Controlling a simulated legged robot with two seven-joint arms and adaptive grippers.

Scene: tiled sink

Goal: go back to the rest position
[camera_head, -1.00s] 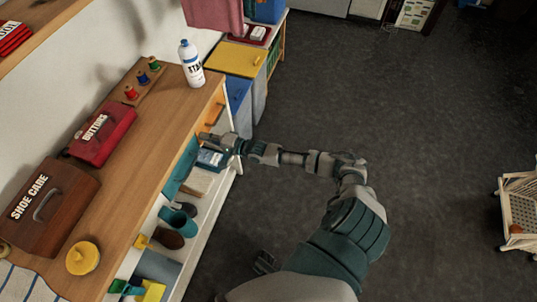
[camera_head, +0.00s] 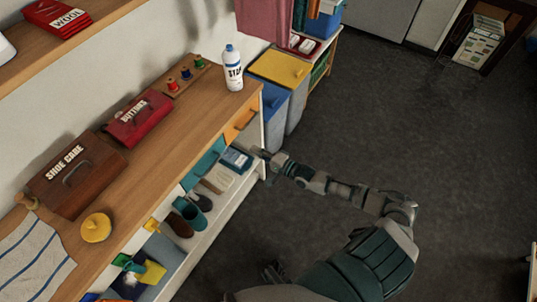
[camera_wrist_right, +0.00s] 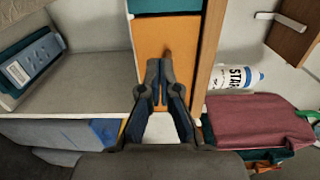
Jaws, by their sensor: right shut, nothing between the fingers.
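My right gripper (camera_head: 262,154) is at the right end of the wooden counter's cubby unit, low in front of the orange panel (camera_head: 238,127). In the wrist view my right gripper (camera_wrist_right: 158,68) is shut, its fingers together and empty. Its tips overlap the orange panel (camera_wrist_right: 150,30) near a small brown handle (camera_wrist_right: 167,51); I cannot tell whether they touch. My right arm reaches forward from the lower right in the head view. My left gripper cannot be made out in either view.
The wooden counter (camera_head: 150,140) carries a white bottle (camera_head: 233,68), a red buttons box (camera_head: 138,118), a shoe care box (camera_head: 75,175) and a yellow round lid (camera_head: 96,227). Bins (camera_head: 280,70) stand beyond its end. The dark floor (camera_head: 430,130) on the right is open.

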